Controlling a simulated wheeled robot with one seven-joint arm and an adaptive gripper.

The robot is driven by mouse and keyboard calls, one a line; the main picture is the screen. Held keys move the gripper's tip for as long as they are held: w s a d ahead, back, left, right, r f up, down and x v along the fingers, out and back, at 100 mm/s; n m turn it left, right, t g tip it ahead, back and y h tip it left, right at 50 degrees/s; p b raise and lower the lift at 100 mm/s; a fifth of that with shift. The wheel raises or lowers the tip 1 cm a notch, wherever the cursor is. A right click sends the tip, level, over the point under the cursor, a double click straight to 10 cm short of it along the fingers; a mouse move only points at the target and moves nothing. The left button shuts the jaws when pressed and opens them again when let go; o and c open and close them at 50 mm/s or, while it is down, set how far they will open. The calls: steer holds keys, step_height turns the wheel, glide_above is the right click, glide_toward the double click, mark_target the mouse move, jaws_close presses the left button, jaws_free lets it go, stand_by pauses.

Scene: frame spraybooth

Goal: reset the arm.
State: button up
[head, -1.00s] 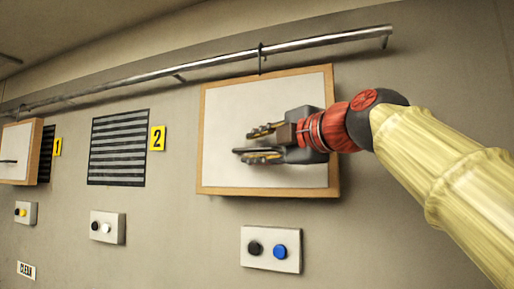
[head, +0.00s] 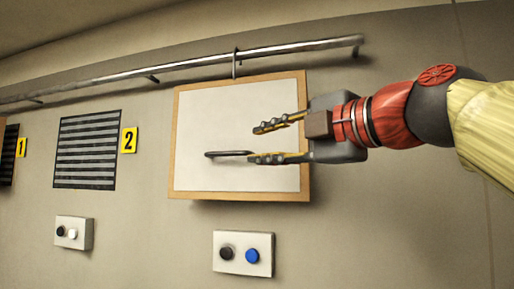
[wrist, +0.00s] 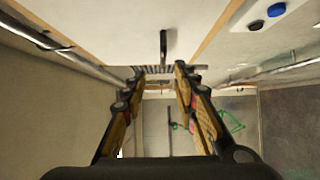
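My gripper (head: 280,142) is open, with its two fingers apart and nothing between them. In the head view it is in front of the right part of a white panel with a wooden frame (head: 218,112), pointing left. The panel hangs by a hook from a metal rail (head: 190,64). A dark handle (head: 229,153) on the panel lies just left of the lower fingertip. In the wrist view both fingers (wrist: 158,70) show spread, and the handle (wrist: 163,47) stands beyond their tips. I cannot tell if the fingers touch the panel.
A button box with a black and a blue button (head: 243,254) is below the panel. Another box (head: 74,233) sits further left, under a slatted vent (head: 87,150) beside a yellow sign "2" (head: 129,140). A sign "1" (head: 21,147) is at far left. Wall right of the panel is bare.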

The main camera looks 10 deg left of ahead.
steer(key=shift+s+d, duration=0.15)
steer(key=w+d+f+m+h, duration=0.1)
steer(key=w+f+m+h, duration=0.15)
steer(key=f+m, duration=0.4)
steer(key=w+d+f+m+h, duration=0.1)
steer(key=w+f+m, duration=0.2)
steer(key=f+m, duration=0.35)
steer(key=s+d+f+m+g+h+b, duration=0.15)
steer(key=d+f+m, duration=0.25)
steer(key=f, duration=0.7)
steer(key=d+f+m+g+h, duration=0.1)
steer(key=d+f+m+h, duration=0.2)
steer(key=f, duration=0.8)
steer(key=s+d+f+m+g+h+b, duration=0.1)
steer(key=s+d+f, duration=0.5)
steer(key=f, duration=0.6)
steer(key=s+d+f+m+g+h+b, duration=0.1)
steer(key=s+d+f+m+h+b, duration=0.2)
steer(key=f, duration=1)
steer(key=s+d+f+m+g+h+b, duration=0.1)
steer(key=s+d+f+m+b, duration=0.3)
steer(key=s+d+f, duration=0.5)
steer(key=s+f+h, duration=0.1)
steer(key=s+f, duration=0.2)
steer(key=f, duration=0.1)
steer(key=shift+s+f+m+b, duration=0.2)
steer(key=shift+f+m+b, duration=0.05)
steer(key=shift+m+b, duration=0.1)
